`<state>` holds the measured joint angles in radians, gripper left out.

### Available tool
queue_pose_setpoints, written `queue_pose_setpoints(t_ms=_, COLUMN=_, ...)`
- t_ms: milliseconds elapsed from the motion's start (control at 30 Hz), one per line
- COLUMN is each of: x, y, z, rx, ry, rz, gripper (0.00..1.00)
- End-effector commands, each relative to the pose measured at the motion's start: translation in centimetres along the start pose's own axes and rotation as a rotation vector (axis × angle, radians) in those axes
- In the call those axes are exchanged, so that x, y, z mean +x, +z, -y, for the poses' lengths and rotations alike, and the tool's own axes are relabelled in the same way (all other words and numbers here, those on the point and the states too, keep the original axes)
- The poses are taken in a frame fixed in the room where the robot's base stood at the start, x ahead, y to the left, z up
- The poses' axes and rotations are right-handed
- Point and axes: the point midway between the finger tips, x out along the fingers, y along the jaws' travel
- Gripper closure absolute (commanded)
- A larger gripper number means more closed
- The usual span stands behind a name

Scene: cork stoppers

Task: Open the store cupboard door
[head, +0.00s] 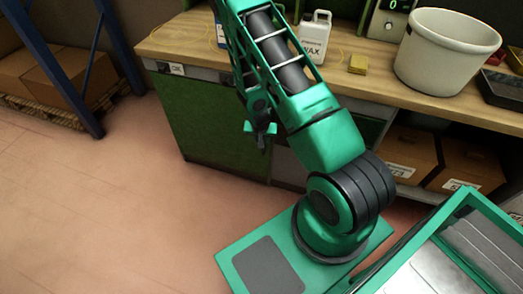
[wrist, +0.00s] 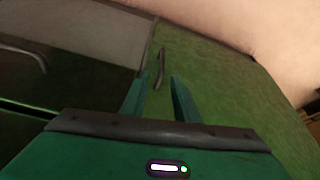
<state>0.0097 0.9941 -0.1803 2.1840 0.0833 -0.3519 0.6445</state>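The green cupboard door (head: 205,118) is under the left part of the workbench and looks closed. It fills the right side of the wrist view (wrist: 225,90). Its dark upright bar handle (wrist: 160,66) shows there near the door's left edge; in the head view my arm hides it. My gripper (head: 261,130) is in front of the door's right part. In the wrist view my gripper (wrist: 160,76) has its two green fingers apart, with nothing held. The handle appears between the fingertips in the picture; I cannot tell whether it is between them or just beyond.
The bench (head: 170,42) carries a white bucket (head: 440,65) and a wax jug (head: 315,40). Cardboard boxes (head: 405,155) sit below right. The floor (head: 100,200) left is clear.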

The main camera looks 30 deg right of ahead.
Motion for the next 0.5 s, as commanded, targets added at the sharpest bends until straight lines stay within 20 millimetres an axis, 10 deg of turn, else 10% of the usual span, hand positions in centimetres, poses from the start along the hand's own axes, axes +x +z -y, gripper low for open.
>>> queue_pose_setpoints(t_ms=500, x=5.8, y=0.9, z=0.3, rx=0.004, ry=-0.010, rz=-0.005, gripper=0.72)
